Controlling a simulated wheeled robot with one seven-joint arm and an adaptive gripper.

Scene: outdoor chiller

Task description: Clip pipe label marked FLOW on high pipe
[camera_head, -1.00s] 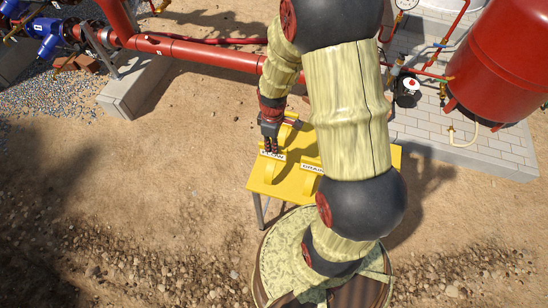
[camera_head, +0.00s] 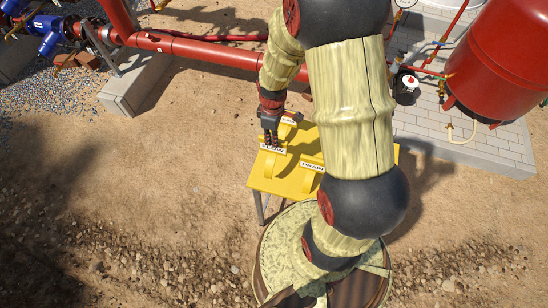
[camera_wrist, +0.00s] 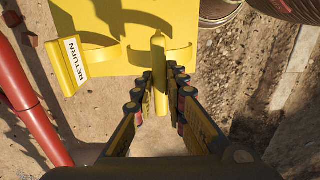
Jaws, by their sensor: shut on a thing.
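My gripper (camera_head: 271,139) is shut on a yellow pipe label (camera_head: 272,149) above the yellow table's left side. Its white plate seems to read FLOW, though the small letters are blurred. In the wrist view the fingers (camera_wrist: 162,92) grip the thin yellow part of this label (camera_wrist: 160,62) from both sides; its text is turned out of sight. The red pipe (camera_head: 200,52) runs across the upper left of the head view, beyond the table; whether it is the high pipe cannot be told.
A red tank (camera_head: 500,65) stands at right. A concrete block (camera_head: 125,92) supports the pipe. Sandy ground lies open at left.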

